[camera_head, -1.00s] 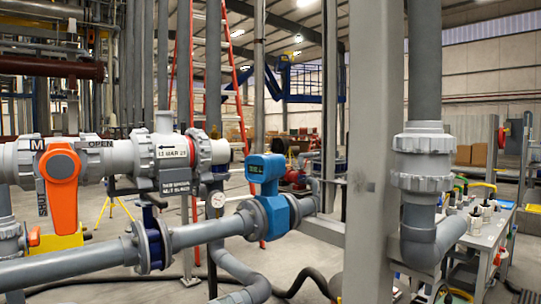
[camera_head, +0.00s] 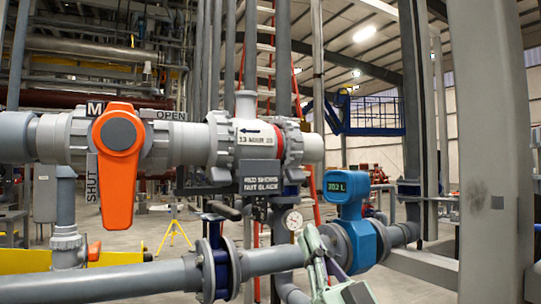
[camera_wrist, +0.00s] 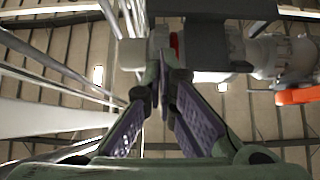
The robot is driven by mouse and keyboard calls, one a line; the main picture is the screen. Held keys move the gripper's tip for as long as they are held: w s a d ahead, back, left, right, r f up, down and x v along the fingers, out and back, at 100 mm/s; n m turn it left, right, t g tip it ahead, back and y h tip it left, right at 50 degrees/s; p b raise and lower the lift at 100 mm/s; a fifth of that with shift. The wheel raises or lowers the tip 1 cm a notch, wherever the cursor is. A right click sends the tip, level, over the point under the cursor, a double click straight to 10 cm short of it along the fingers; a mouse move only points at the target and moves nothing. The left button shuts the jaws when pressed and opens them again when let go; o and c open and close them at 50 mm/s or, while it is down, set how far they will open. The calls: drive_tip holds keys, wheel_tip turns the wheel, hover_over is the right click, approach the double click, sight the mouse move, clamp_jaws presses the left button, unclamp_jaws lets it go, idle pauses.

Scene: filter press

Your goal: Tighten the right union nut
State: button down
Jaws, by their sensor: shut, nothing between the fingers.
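The right union nut (camera_head: 293,142) is a grey ribbed ring at the right end of the white valve body, with a red band (camera_head: 280,140) showing beside it. It also shows in the wrist view (camera_wrist: 158,40), partly behind my fingertips, with red next to it. My gripper (camera_head: 312,238) is below and slightly right of the nut, pointing upward, apart from it in the head view. In the wrist view my fingers (camera_wrist: 167,72) meet at the tips with nothing between them. The left union nut (camera_head: 222,139) is at the body's other end.
An orange handle (camera_head: 119,165) is at left; a grey post (camera_head: 495,160) stands at right.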

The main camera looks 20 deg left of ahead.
drive_tip(key=p, duration=0.7)
approach(285, 175)
drive_tip(key=x, duration=0.4)
drive_tip(key=shift+w+a, duration=0.1)
drive_tip(key=shift+w, duration=0.15)
drive_tip(key=shift+w+a+r+p, duration=0.35)
drive_tip(key=shift+a+p, duration=0.05)
drive_tip(key=shift+p, duration=0.15)
drive_tip(key=shift+r, duration=0.1)
